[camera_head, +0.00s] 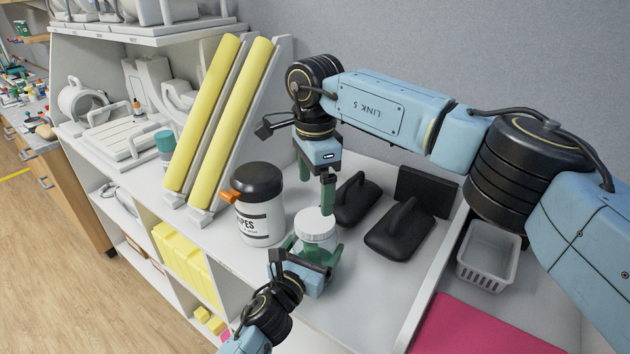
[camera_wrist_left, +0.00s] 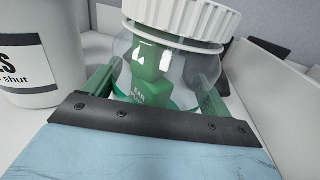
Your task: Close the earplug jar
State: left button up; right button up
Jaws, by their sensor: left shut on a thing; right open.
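The earplug jar (camera_head: 314,247) is a clear round jar on the shelf top. In the left wrist view the jar (camera_wrist_left: 205,66) shows green contents and a green label. A white ribbed lid (camera_head: 315,222) sits on its mouth; it also shows in the left wrist view (camera_wrist_left: 190,20). I cannot tell whether the lid is screwed tight. My left gripper (camera_head: 314,262) is shut on the jar, with a green finger on each side of its body. My right gripper (camera_head: 315,186) is open and points down just above the lid. Whether a fingertip touches the lid is unclear.
A wipes canister (camera_head: 260,215) with a black cap and orange tab stands close left of the jar. Yellow padded boards (camera_head: 205,115) lean at left. A white basket (camera_head: 487,255) stands far right.

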aim_at(315, 220)
pick_arm(q)
jog(key=shift+f, duration=0.1)
pick_arm(e)
jog(key=n, duration=0.6)
jog(key=shift+r+n, duration=0.2)
jog(key=shift+n, duration=0.1)
jog(key=shift+f, duration=4)
